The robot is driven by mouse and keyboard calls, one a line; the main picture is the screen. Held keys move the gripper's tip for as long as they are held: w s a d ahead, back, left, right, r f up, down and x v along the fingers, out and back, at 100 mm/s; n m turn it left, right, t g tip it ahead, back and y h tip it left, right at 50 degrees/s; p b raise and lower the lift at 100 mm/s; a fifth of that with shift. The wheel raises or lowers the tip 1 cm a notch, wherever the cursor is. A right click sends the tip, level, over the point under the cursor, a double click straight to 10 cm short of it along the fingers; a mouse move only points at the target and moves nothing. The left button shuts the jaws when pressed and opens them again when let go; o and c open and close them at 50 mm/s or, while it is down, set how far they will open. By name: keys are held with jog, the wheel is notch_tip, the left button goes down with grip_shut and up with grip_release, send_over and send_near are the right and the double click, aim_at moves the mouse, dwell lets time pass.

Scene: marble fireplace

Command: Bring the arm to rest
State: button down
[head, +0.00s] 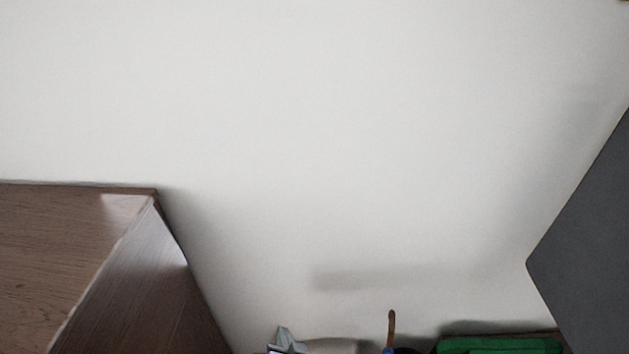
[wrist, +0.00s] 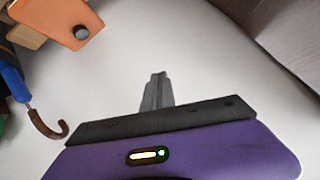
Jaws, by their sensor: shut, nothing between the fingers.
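My gripper (wrist: 157,76) shows in the wrist view, with a purple body, a dark crossbar and grey fingers. The fingers are together, with nothing between them. They stand in front of a plain white surface and touch nothing that I can see. I cannot make out my gripper in the head view.
A brown wooden cabinet (head: 65,260) stands at the left of the head view. A dark grey panel (head: 590,240) is at the right. A brown handle (head: 391,328) and a green object (head: 500,346) show at the bottom. An orange piece (wrist: 55,22) is in the wrist view.

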jog(key=s+d+r+n+t+h, duration=0.1)
jog(key=s+d+r, duration=0.5)
jog(key=s+d, duration=0.3)
jog(key=s+d+r+n+t+h, duration=0.1)
jog(key=s+d+r, duration=0.5)
jog(key=s+d, duration=0.3)
jog(key=s+d+r+n+t+h, duration=0.1)
jog(key=s+d+r, duration=0.5)
jog(key=s, duration=0.8)
jog(key=d, duration=0.3)
jog(key=shift+r+n+t, duration=0.3)
jog(key=shift+r+t, duration=0.05)
jog(key=shift+t, duration=0.05)
